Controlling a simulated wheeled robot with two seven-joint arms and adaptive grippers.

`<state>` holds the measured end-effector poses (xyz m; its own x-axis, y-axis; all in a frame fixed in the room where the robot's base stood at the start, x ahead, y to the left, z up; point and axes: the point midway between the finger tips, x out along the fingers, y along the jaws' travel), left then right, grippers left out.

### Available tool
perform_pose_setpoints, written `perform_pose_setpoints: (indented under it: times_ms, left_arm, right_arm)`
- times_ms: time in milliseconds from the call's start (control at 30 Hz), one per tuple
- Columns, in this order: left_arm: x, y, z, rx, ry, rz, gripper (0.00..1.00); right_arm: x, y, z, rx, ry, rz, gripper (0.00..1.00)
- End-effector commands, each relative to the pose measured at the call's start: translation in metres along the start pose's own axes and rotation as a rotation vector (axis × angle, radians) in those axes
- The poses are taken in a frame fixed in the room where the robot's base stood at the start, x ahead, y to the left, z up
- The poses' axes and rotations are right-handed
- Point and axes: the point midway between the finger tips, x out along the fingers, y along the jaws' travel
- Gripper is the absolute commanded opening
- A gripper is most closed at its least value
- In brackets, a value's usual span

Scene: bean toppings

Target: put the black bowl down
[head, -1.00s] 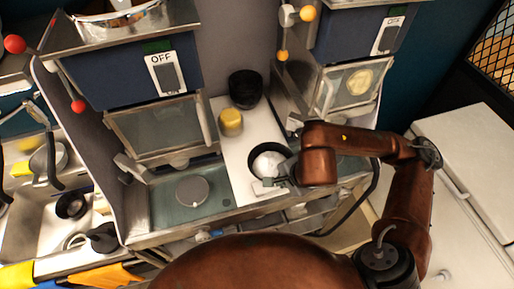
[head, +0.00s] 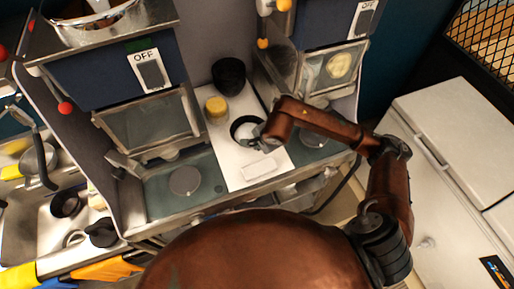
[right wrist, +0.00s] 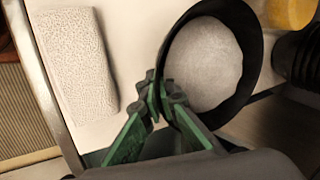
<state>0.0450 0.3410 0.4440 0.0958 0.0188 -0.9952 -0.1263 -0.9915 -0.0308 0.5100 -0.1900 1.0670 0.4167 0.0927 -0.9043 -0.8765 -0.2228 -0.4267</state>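The black bowl (head: 236,131) with a pale, whitish filling is over the white counter strip (head: 239,177), between the two machines. My right gripper (head: 262,140) is at its near right side. In the right wrist view, the green fingers (right wrist: 164,97) are closed on the rim of the bowl (right wrist: 252,62), one finger on each side. The bowl looks close to the counter surface; I cannot tell whether it touches. My left gripper is not in view.
A white textured block (head: 259,170) lies in front of the bowl. A yellow round thing (head: 216,110) and a stack of black bowls (head: 229,76) stand behind it. Machines with glass panels (head: 150,120) flank the strip. A sink (head: 45,215) is at the left.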

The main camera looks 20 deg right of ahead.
Motion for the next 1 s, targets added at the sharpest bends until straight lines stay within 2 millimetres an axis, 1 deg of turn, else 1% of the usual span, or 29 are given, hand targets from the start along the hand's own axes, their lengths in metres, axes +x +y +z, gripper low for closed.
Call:
perform_pose_setpoints:
  times_ms: [33, 100, 233, 567, 600, 733, 1000]
  left_arm:
    - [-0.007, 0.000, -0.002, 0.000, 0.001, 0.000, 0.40]
    - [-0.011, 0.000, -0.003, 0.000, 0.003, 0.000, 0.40]
    - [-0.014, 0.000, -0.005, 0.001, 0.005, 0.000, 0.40]
    - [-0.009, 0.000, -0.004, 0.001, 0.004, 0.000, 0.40]
    - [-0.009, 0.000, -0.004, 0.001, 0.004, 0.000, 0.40]
    - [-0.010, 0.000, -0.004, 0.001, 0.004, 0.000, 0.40]
    - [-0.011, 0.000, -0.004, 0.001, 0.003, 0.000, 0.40]
  right_arm:
    - [0.006, 0.006, 0.002, 0.003, -0.005, 0.006, 0.00]
    - [0.014, 0.010, 0.002, 0.002, -0.004, 0.006, 0.00]
    - [0.023, 0.013, 0.002, 0.001, -0.003, 0.002, 0.00]
    - [0.027, 0.014, 0.001, 0.000, -0.002, 0.000, 0.00]
    - [0.027, 0.015, 0.001, 0.000, -0.002, 0.002, 0.03]
    - [0.026, 0.014, 0.001, 0.000, -0.002, 0.001, 0.12]
    - [0.025, 0.014, 0.001, 0.000, -0.002, 0.001, 0.12]
